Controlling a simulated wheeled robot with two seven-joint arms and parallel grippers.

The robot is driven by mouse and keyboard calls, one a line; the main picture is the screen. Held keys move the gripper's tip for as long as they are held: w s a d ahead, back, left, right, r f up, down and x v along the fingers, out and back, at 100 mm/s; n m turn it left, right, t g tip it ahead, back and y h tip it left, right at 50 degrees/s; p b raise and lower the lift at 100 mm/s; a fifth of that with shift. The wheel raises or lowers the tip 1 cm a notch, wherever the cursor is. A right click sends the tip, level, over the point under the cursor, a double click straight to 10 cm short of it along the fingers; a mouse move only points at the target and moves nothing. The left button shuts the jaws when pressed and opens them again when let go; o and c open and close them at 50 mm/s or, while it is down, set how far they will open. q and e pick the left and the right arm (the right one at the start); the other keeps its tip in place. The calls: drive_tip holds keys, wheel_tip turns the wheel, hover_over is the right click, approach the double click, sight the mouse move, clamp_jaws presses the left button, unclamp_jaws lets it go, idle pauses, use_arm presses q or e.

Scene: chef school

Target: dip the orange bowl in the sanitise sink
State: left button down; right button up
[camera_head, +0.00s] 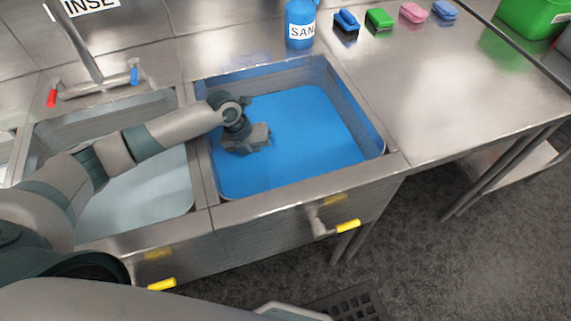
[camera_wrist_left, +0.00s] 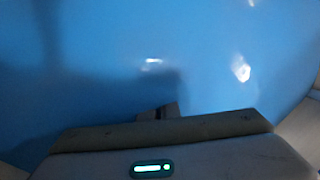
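The sanitise sink (camera_head: 293,135) is a steel basin filled with bright blue liquid, in the middle of the head view. My left arm reaches across from the left, over the neighbouring sink. My left gripper (camera_head: 246,140) is low inside the blue sink, at its left side, and its fingers are hidden or sunk in the liquid. In the left wrist view, blue fills most of the picture and only a small dark finger part (camera_wrist_left: 168,111) shows beyond the gripper body. The orange bowl is not visible in either view. My right gripper is not in view.
A pale-water sink (camera_head: 140,195) with a tap lies left. A blue bottle (camera_head: 300,25) labelled "SAN" stands behind the blue sink. Several sponges, including a green one (camera_head: 379,19), and a green crate (camera_head: 535,15) stand at the back right. The right steel counter (camera_head: 450,85) is mostly clear.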

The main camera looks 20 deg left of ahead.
use_arm(q)
drive_tip(key=shift+w+d, duration=0.15)
drive_tip(key=shift+w+d, duration=0.2)
drive_tip(key=shift+d, duration=0.15)
idle(0.6)
